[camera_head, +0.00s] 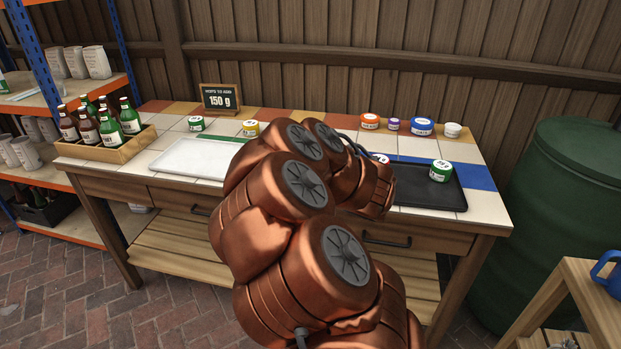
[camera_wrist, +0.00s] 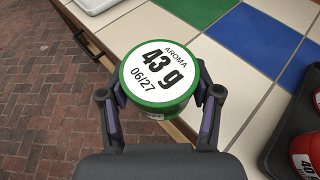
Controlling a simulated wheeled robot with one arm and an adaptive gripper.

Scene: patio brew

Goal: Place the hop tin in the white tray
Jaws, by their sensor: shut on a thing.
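My gripper (camera_wrist: 158,98) is shut on a round green hop tin (camera_wrist: 155,78) in the wrist view. The tin's white lid reads AROMA, 43 g, 06/27, and a finger lies on each side of it. It is over the table's front edge. The white tray (camera_head: 190,158) lies on the table's left half, right of the bottle crate, and looks empty where visible. Its corner shows at the top left of the wrist view (camera_wrist: 94,5). In the head view my copper arm hides the gripper, the held tin and the tray's right end.
A black tray (camera_head: 430,198) on the right holds a green tin (camera_head: 440,171) and others partly hidden. Several tins stand along the back, with a 150 g sign (camera_head: 220,99). A bottle crate (camera_head: 107,150) stands at the left end. A green barrel (camera_head: 560,220) is at the right.

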